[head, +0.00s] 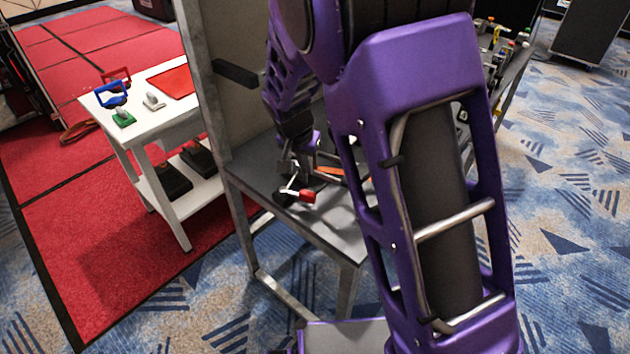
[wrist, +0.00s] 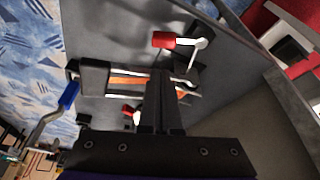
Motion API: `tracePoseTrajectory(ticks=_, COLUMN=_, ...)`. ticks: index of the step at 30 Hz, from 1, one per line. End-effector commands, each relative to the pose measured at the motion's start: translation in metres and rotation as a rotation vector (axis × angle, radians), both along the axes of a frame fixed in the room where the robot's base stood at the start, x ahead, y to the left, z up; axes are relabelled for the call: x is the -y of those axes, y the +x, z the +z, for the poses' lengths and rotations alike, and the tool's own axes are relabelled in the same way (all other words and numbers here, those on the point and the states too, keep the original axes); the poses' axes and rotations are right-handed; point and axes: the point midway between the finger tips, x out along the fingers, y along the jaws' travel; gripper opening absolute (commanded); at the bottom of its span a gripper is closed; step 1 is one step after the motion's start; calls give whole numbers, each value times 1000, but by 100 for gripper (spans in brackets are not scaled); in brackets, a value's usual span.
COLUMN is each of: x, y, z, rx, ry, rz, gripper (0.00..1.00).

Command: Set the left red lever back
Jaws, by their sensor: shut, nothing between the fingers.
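A red-handled lever (head: 307,196) with a white arm stands at the near left of the grey bench (head: 262,190). In the wrist view, one red handle (wrist: 163,40) on a white arm lies beyond my fingertips, and a second red handle (wrist: 128,110) lies left of my fingers, partly hidden. My gripper (wrist: 160,74) is shut and empty, just short of the first red handle in the picture. In the head view my gripper (head: 290,164) is low over the bench, close behind the lever, mostly hidden by my arm. I cannot tell whether it touches anything.
An orange strip (wrist: 128,80) with dark blocks lies across the bench beside my fingers. A blue handle (wrist: 69,95) is at the left of the wrist view. An upright panel (head: 228,115) borders the bench. A white table (head: 150,145) with small tools stands left.

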Motion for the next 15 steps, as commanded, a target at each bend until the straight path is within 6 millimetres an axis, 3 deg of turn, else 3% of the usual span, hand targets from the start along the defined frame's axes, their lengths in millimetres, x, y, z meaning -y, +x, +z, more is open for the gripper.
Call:
tracePoseTrajectory(ticks=9, x=0, y=0, z=-1, rx=0, ry=0, rz=0, gripper=0)
tracePoseTrajectory(ticks=15, x=4, y=6, z=-23, rx=-2, ry=-2, rz=-1, gripper=0)
